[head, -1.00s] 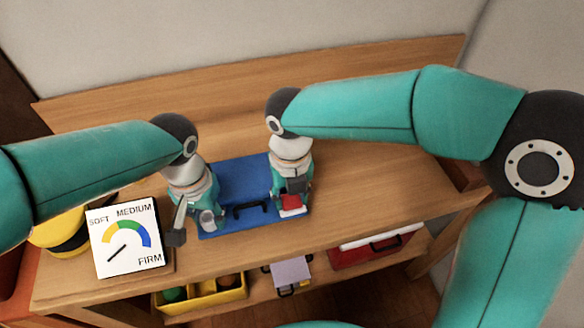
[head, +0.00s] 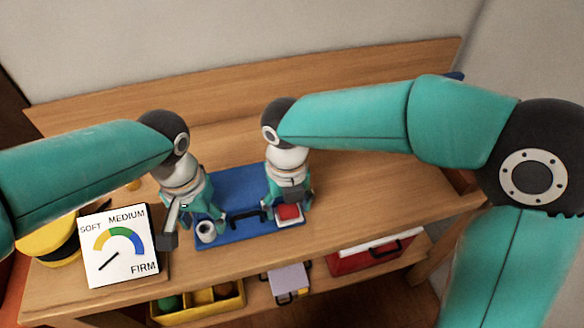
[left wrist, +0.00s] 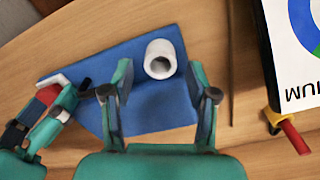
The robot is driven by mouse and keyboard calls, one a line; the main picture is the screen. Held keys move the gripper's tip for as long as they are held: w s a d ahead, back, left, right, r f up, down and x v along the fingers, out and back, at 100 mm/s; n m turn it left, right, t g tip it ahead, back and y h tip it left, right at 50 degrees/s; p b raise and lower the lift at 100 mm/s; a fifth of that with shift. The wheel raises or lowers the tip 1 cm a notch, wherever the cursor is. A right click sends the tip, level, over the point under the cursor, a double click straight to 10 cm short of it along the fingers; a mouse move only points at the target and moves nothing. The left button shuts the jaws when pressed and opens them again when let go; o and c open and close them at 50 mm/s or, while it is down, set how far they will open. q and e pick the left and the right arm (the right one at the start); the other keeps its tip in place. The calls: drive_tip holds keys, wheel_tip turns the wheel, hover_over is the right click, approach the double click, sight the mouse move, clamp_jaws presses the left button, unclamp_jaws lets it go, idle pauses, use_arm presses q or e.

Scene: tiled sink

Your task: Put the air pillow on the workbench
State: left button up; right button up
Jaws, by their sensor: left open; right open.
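I cannot make out an air pillow for certain in either view. The wooden workbench (head: 370,180) fills the middle of the head view, with a blue mat (head: 235,180) on it. My left gripper (head: 205,215) is open over the mat's left part. A small white cylinder (head: 205,233) stands just below it; in the left wrist view the cylinder (left wrist: 160,58) shows beyond the two spread fingertips, apart from them. My right gripper (head: 288,203) is open over a small red and white object (head: 288,213) at the mat's right; whether it touches is unclear.
A dial sign (head: 118,245) reading soft, medium, firm stands at the front left, beside a yellow and black object (head: 48,238). Below are a yellow bin (head: 198,302), a pale clipboard-like item (head: 290,279) and a red case (head: 362,255). The bench's right part is clear.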

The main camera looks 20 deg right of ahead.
drive_tip(key=shift+r, duration=0.1)
use_arm(q)
wheel_tip(320, 180, up, 10)
drive_tip(key=shift+f, duration=0.25)
use_arm(e)
wheel_tip(320, 180, up, 12)
idle(0.6)
